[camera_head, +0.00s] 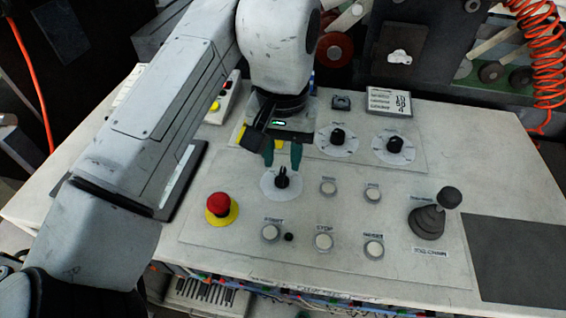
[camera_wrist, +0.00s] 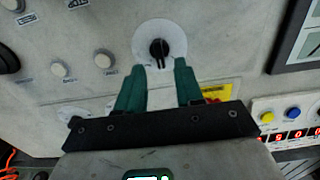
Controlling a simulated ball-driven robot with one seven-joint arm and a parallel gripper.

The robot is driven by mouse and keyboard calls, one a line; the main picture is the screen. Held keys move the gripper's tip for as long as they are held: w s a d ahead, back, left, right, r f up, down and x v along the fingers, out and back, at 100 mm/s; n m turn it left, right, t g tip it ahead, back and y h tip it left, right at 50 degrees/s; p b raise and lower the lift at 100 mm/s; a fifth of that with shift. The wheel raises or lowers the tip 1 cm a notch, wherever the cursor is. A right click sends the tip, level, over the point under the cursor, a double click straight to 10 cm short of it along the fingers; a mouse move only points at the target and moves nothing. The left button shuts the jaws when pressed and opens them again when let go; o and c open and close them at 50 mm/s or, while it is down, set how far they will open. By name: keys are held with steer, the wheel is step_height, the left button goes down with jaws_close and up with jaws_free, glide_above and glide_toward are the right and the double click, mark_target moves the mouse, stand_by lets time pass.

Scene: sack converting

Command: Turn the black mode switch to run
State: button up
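The black mode switch (camera_head: 283,178) sits on a round white dial plate on the sloped panel, with its handle pointing roughly up in the head view. In the wrist view the switch (camera_wrist: 159,48) is just beyond my fingertips, centred between them. My gripper (camera_head: 282,163) has two green fingers, spread apart and empty, behind the switch in the head view. In the wrist view my gripper (camera_wrist: 159,70) is open, with no finger visibly touching the switch. The dial's markings are too small to read.
Two similar black knobs (camera_head: 338,137) (camera_head: 394,144) stand behind to the right. A red emergency button (camera_head: 219,205) is left of the switch. Several white push buttons (camera_head: 324,241) lie in front, and a black joystick (camera_head: 440,208) is at right. A framed screen (camera_wrist: 298,35) shows in the wrist view.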

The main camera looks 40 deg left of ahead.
mark_target(282, 172)
steer(key=shift+f, duration=1.6)
jaws_close()
